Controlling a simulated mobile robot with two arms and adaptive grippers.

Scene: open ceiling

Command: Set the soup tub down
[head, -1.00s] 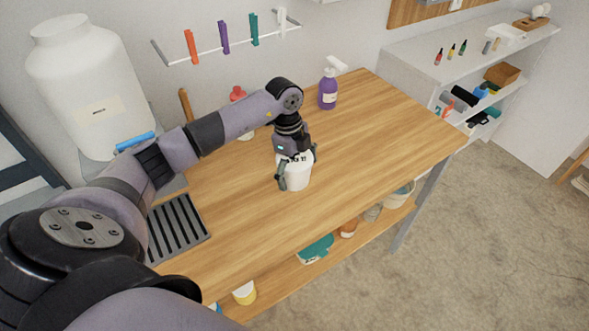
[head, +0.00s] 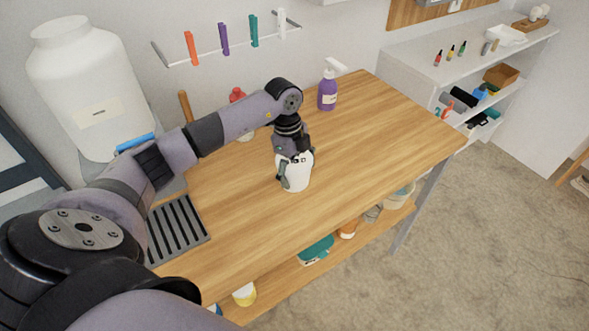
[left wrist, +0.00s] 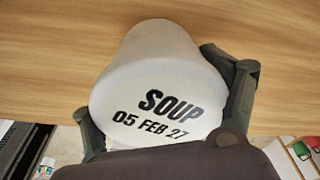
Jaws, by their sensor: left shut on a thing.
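The soup tub (head: 295,176) is a white tub over the middle of the wooden table (head: 375,130). In the left wrist view the soup tub (left wrist: 160,85) shows its lid, marked "SOUP 05 FEB 27". My left gripper (head: 296,168) reaches down from above and is shut on the tub, with a finger on each side; both fingers also show in the left wrist view. The tub looks close to upright. Its base is at or very near the tabletop; I cannot tell if it touches. My right gripper is not in view.
A purple spray bottle (head: 327,92) and a red-topped bottle (head: 238,96) stand at the table's back. A black slotted grate (head: 178,228) lies at the left, by a large white container (head: 92,90). The table's right side is clear.

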